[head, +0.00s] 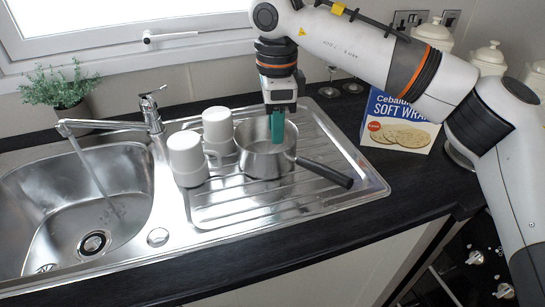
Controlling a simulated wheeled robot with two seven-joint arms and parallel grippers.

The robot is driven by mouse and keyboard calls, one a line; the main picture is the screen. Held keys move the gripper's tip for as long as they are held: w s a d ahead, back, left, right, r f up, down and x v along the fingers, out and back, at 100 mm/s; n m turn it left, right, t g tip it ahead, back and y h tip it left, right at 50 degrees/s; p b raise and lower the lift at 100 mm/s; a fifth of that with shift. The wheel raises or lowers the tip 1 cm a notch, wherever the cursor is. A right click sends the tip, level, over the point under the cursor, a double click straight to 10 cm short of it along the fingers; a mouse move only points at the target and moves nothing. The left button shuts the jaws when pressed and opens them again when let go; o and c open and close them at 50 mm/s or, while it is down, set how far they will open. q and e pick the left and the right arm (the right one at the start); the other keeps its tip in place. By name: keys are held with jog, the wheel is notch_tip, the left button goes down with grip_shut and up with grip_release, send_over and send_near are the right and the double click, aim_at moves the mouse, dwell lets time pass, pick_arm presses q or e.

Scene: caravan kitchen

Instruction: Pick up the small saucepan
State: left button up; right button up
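The small saucepan (258,161) is a steel pan with a long dark handle that points to the lower right. It stands upright on the ribbed steel draining board (343,175). My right gripper (277,126) points down at the pan from above, over its far side. One teal finger reaches down over the pan's opening, apparently inside the rim. The other finger is hidden, so I cannot tell the gap or whether it touches the pan wall. My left gripper is out of view.
Two white mugs (187,160) stand just left of the pan, one close beside it. The sink bowl (88,200) and running tap (108,125) are farther left. A wrap box (398,122) and white canisters (487,58) stand right. Stove knobs (475,257) show lower right.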

aim_at(274, 153)
notch_tip(274, 153, down, 10)
jog(key=shift+s+a+r+p, duration=0.1)
jog(key=shift+a+r+p, duration=0.05)
jog(key=shift+p, duration=0.3)
jog(key=shift+r, duration=0.1)
grip_shut()
